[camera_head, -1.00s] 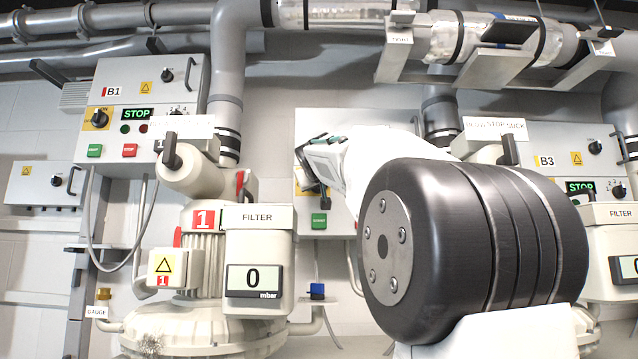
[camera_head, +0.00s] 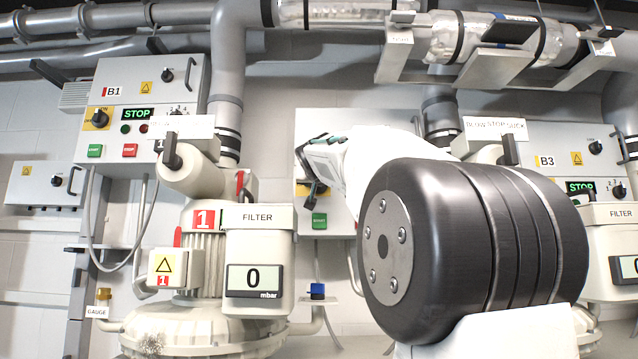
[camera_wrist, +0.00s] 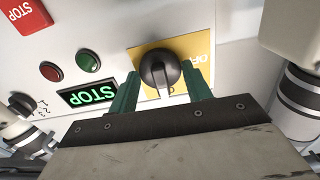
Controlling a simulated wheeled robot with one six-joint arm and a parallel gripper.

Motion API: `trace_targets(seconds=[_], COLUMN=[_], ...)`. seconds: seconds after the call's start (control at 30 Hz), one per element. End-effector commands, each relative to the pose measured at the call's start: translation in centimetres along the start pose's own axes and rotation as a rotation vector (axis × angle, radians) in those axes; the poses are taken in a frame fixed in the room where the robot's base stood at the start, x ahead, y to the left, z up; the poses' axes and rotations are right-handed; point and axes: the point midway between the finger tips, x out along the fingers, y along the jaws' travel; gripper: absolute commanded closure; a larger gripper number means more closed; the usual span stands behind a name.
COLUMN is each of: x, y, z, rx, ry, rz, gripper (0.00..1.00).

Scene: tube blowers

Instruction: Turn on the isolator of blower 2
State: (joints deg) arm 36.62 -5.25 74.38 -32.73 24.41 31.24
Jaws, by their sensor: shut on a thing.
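The isolator is a round black knob (camera_wrist: 160,68) on a yellow plate (camera_wrist: 203,45) in the wrist view. Lettering on the plate beside it is only partly readable. My gripper (camera_wrist: 164,84) has its two green fingers on either side of the knob's grip bar and is shut on it. The knob's pale mark shows between the fingers. In the head view my gripper (camera_head: 311,168) is at the grey control panel (camera_head: 342,122) between B1 and B3, and my arm hides much of that panel. The knob is hidden there.
The wrist view shows a lit green STOP display (camera_wrist: 87,95), a red lamp (camera_wrist: 50,71), a green lamp (camera_wrist: 88,62) and a smaller black selector (camera_wrist: 22,104) on the panel. In the head view the blower 1 filter box (camera_head: 259,245) stands left of my arm; pipes run overhead.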

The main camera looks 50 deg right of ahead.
Motion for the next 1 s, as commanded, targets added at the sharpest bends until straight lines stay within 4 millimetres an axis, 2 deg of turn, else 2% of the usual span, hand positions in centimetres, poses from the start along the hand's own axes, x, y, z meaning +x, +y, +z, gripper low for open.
trace_targets(seconds=[0.23, 0.27, 0.3, 0.33, 0.67, 1.0], x=[0.0, 0.0, 0.0, 0.0, -0.5, -5.9], y=[0.0, 0.0, 0.0, 0.0, 0.0, 0.0], z=[0.0, 0.0, 0.0, 0.0, -0.1, -0.1], rx=[0.001, 0.001, 0.001, 0.001, 0.0, 0.001], ry=[0.001, 0.001, 0.001, 0.001, 0.001, 0.002], rz=[-0.001, -0.001, -0.001, -0.001, -0.001, -0.001], gripper=[0.74, 0.43, 0.32, 0.29, 0.29, 0.29])
